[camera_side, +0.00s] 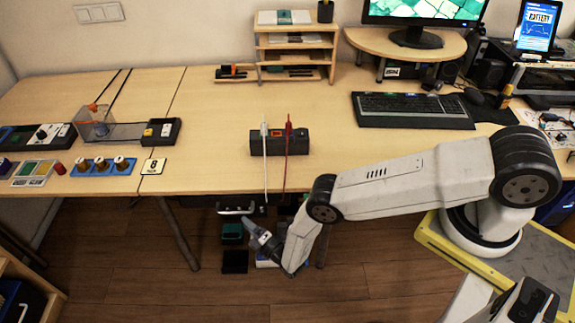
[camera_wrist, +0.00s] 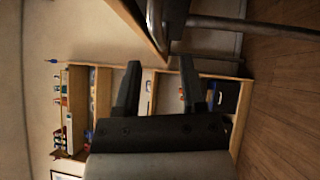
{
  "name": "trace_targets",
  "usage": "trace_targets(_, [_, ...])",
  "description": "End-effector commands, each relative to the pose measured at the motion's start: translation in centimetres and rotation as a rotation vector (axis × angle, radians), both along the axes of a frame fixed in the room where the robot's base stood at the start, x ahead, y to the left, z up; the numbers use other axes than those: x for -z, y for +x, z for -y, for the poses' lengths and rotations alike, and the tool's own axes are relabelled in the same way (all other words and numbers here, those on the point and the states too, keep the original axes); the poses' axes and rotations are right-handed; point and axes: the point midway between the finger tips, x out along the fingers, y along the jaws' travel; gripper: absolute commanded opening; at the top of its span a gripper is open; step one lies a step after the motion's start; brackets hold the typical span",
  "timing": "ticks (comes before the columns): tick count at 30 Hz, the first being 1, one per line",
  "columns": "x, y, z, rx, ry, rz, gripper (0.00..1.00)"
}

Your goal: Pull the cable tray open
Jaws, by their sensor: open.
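A dark unit with a pale bar-like handle, which looks like the cable tray (camera_side: 236,211), hangs under the desk's front edge. Whether it is pulled out at all is hard to tell. My gripper (camera_side: 251,224) is low in front of the desk, just below and right of that handle, with the arm reaching down from the right. In the wrist view my gripper (camera_wrist: 160,64) shows two dark fingers spread apart with nothing between them. I cannot make out the handle for certain in the wrist view.
The desk (camera_side: 215,175) edge runs above my gripper. A holder (camera_side: 280,142) with a white and a red cable hanging over the edge stands above it. A green box (camera_side: 232,232) and a black box (camera_side: 235,262) are below. A desk leg (camera_side: 180,235) stands left.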

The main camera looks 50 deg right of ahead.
Motion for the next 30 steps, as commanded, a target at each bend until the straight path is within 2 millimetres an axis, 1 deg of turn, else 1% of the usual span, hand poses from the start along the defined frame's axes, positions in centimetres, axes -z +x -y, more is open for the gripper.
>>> trace_targets(9, [-0.5,3.4,0.1,0.002,0.000,0.001,0.53])
trace_targets(15, [-0.7,5.0,0.0,0.000,-0.001,0.001,0.53])
trace_targets(21, [-0.8,5.8,0.0,0.000,-0.001,0.000,0.53])
trace_targets(30, [-0.9,6.1,0.0,-0.001,-0.001,-0.001,0.53])
